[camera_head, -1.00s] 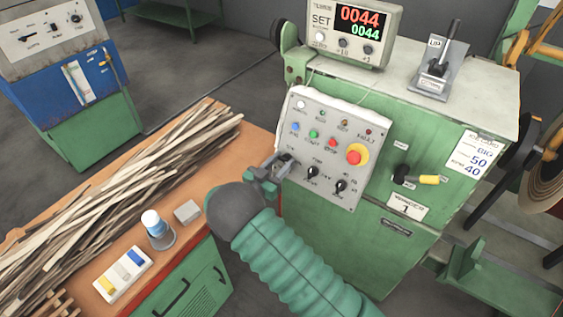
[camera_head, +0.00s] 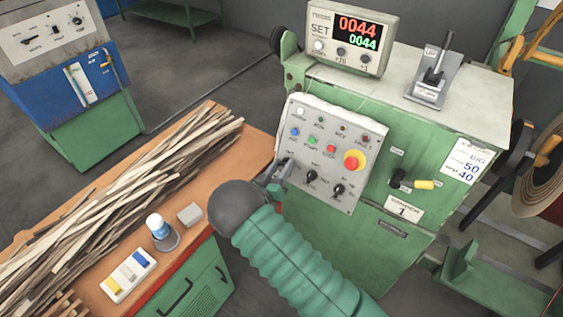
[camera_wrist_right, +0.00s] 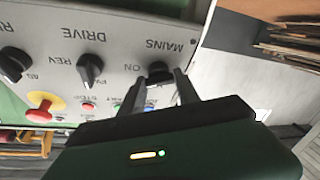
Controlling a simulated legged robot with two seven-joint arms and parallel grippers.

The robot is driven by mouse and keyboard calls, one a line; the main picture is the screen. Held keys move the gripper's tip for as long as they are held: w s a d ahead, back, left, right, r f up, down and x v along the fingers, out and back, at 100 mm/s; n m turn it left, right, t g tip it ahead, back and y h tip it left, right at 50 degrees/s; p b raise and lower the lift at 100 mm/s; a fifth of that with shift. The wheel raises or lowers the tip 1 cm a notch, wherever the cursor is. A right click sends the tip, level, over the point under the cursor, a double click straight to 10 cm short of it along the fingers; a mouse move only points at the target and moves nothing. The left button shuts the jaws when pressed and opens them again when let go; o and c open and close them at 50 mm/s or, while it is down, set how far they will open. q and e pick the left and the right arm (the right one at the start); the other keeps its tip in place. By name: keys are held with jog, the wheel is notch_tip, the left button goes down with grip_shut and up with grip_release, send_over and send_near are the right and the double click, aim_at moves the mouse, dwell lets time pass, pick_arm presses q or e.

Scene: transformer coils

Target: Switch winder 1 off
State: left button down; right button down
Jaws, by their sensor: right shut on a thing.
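Winder 1 (camera_head: 345,235) is a green cabinet with a "1" plate (camera_head: 404,207) on its front. Its grey control panel (camera_head: 326,196) carries lamps, buttons, a red emergency stop (camera_head: 352,161) and black knobs. In the right wrist view the panel appears upside down, with a black knob (camera_wrist_right: 160,72) under the word MAINS and beside the word ON. My right gripper (camera_wrist_right: 160,88) is shut on this mains knob, one finger on each side. In the head view the right gripper (camera_head: 279,175) is at the panel's lower left, partly hiding the knob. My left gripper is not in view.
A counter display (camera_head: 350,38) reading 0044 and a lever (camera_head: 432,75) stand on top of the winder. A black-and-yellow handle (camera_head: 412,182) sits right of the panel. A bench (camera_head: 190,238) with wooden strips (camera_head: 120,200) is to the left.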

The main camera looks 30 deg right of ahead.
jog(key=n+p, duration=0.1)
jog(key=n, duration=0.1)
jog(key=n+t+y+p, duration=0.1)
jog(key=n, duration=0.1)
jog(key=shift+s+a+r+n+y+p, duration=0.1)
jog(key=shift+n+y+p, duration=0.2)
jog(key=shift+p, duration=0.1)
jog(key=n+p, duration=0.1)
jog(key=n, duration=0.1)
jog(key=n+y+p, duration=0.1)
jog(key=n, duration=0.1)
jog(key=shift+t+y+p, duration=0.3)
jog(key=shift+p, duration=0.05)
jog(key=n+y+p, duration=0.1)
jog(key=n+p, duration=0.1)
jog(key=n, duration=0.1)
jog(key=shift+n, duration=0.4)
jog(key=shift+n+y+p, duration=0.5)
jog(key=shift+n+p, duration=0.3)
jog(key=shift+n, duration=0.3)
jog(key=shift+f, duration=0.2)
jog(key=c, duration=1.3)
grip_release()
jog(key=o, duration=0.4)
jog(key=shift+r, duration=0.2)
